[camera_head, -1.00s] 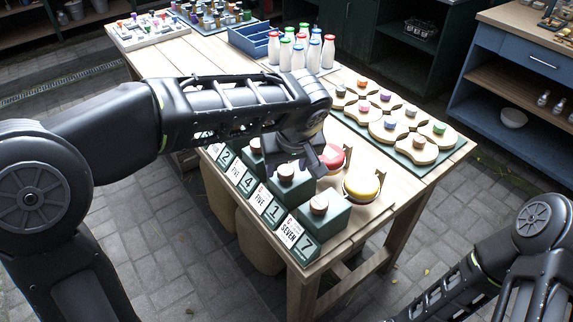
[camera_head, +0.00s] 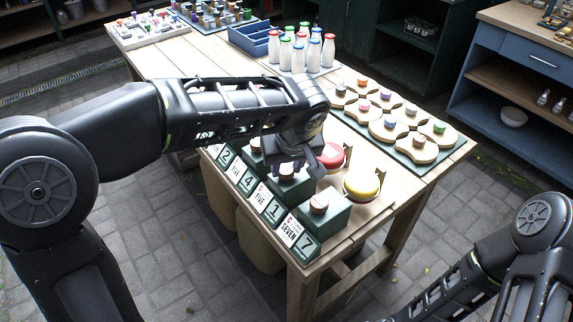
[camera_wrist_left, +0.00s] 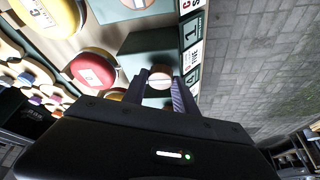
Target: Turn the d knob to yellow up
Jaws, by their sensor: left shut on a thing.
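My left gripper (camera_head: 289,170) is shut on a round wooden knob (camera_wrist_left: 160,77) on top of a dark green block (camera_head: 297,192). In the left wrist view its two fingers (camera_wrist_left: 161,95) stand on either side of the knob, which shows a pale stripe across its face. The block's front card shows a 1; I cannot make out a letter d.
A yellow round disc (camera_head: 362,185) and a red one (camera_head: 331,157) sit close behind the blocks. A green board (camera_head: 442,155) with pale wooden pieces lies at the right. White bottles (camera_head: 314,53) and a blue crate (camera_head: 249,39) stand farther back. The table's middle is fairly clear.

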